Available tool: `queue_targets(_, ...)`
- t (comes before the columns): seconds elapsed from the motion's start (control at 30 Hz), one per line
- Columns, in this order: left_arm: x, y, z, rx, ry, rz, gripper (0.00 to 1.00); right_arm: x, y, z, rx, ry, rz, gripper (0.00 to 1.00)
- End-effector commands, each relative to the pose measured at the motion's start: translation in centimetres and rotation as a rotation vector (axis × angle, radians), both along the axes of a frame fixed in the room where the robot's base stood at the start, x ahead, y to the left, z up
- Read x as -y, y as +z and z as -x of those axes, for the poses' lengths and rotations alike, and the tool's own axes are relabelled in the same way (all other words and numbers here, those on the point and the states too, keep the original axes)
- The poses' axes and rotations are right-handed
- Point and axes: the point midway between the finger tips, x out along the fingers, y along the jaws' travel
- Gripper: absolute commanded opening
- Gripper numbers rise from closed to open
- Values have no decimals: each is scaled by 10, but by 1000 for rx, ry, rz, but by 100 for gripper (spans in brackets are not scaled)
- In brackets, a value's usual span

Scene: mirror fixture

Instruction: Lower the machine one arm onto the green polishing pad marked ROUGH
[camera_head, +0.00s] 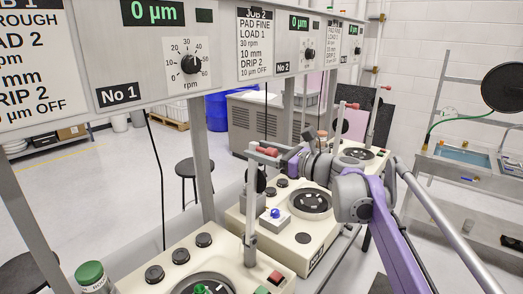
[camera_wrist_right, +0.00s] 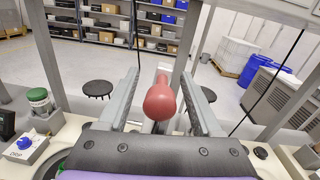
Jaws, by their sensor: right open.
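Machine one (camera_head: 165,262) is the nearest cream polishing machine, cut off by the bottom edge in the head view. Its grey arm (camera_head: 250,215) stands raised and upright, with a red handle (camera_head: 267,151) at the top. My right gripper (camera_head: 268,156) is at that handle. In the right wrist view its two grey fingers are open, one on each side of the red handle (camera_wrist_right: 160,102), with gaps visible. Of machine one's platter (camera_head: 203,278) only the far part shows, with something green on it (camera_head: 200,289); no ROUGH marking can be read. My left gripper is out of view.
A green-lidded jar (camera_head: 90,275) stands on machine one's left side. Machine two (camera_head: 300,235) is just beyond, under my right arm, with a blue knob box (camera_head: 274,217). The control panel (camera_head: 150,45) hangs above. Stools (camera_head: 193,175) stand behind; a sink bench (camera_head: 465,165) is at right.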

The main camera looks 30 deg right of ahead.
Motion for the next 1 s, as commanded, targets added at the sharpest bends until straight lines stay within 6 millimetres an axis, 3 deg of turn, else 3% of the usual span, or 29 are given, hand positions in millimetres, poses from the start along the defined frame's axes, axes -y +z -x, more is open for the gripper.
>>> queue_targets(0.2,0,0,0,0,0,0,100,0,0,0,0,0,0,64)
queue_targets(0.57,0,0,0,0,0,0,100,0,0,0,0,0,1,0)
queue_targets(1.0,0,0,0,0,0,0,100,0,0,0,0,2,1,0)
